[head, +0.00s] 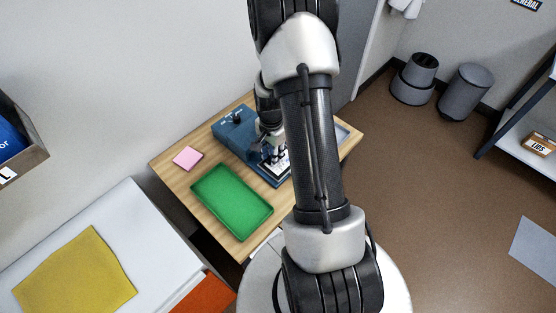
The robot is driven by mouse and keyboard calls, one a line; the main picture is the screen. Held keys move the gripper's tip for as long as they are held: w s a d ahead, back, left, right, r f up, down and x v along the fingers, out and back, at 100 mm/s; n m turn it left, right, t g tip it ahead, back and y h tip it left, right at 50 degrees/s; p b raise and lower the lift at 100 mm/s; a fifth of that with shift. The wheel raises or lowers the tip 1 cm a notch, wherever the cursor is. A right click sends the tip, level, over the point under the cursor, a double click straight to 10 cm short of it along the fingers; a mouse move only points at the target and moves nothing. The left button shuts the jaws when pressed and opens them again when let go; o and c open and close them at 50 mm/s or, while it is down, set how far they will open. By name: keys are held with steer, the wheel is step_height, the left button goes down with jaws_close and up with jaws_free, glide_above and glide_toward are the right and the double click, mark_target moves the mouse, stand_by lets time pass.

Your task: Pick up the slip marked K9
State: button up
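No K9 marking can be read in the head view. A small pink square (188,158) lies flat on the wooden table, left of a blue device, and no writing shows on it. A white piece with a dark edge (276,168) is at the front of the blue device (232,128), partly behind my arm. My wrist hangs beyond my forearm, over the right side of the blue device. My gripper is largely hidden there, against dark and grey parts, and its fingers cannot be made out. It is apart from the pink square.
A green tray (232,201) lies on the table's (168,162) near side and looks empty. A white surface at lower left bears a yellow cloth-like sheet (76,272). An orange-red surface (205,294) is beside it. Grey bins (466,90) and a shelf stand right; brown floor between is open.

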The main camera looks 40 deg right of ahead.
jaws_close()
